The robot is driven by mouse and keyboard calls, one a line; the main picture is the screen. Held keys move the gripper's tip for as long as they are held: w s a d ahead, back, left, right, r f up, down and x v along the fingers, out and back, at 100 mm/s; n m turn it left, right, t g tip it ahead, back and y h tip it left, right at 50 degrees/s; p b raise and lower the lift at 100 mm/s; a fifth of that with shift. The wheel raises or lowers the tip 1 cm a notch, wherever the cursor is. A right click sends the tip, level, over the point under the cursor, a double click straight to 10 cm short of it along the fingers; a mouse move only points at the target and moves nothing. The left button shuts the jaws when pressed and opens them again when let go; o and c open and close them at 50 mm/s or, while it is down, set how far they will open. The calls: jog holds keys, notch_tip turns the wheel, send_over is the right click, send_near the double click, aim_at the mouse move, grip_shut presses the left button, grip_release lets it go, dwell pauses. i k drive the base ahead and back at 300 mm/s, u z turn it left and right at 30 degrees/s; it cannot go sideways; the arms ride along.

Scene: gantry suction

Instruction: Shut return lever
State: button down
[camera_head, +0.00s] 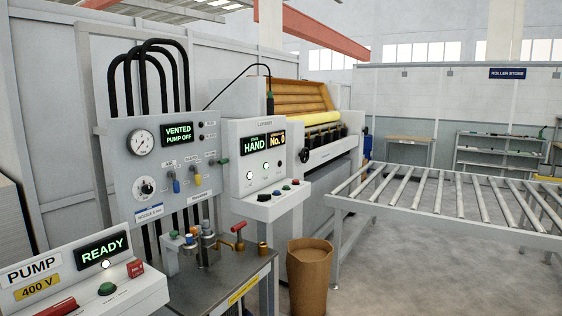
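I cannot tell for certain which handle is the return lever, as the small labels are unreadable. The grey panel (150,165) at left carries a blue handle (176,185) and a yellow handle (197,181), both hanging down. A green handle (222,161) sticks out at the panel's right edge. A red-handled lever (239,229) stands on the metal bench below, beside a brass fitting (262,249). Its handle looks tilted. The panel display (179,133) reads "VENTED PUMP OFF". My gripper is not in view.
A pump box (75,282) reading "READY" fills the lower left. The bench (215,277) holds metal valve fittings (205,242). A control console (262,165) reads "HAND". A brown bin (309,272) stands right of the bench. A roller conveyor (450,193) spans the right; floor shows below it.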

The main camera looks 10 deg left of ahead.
aim_at(222, 162)
jog(key=z, duration=0.15)
jog(key=i, duration=1.6)
jog(key=u, duration=0.7)
jog(key=i, duration=0.9)
jog(key=u, duration=1.4)
jog(key=i, duration=0.55)
jog(key=u, duration=0.4)
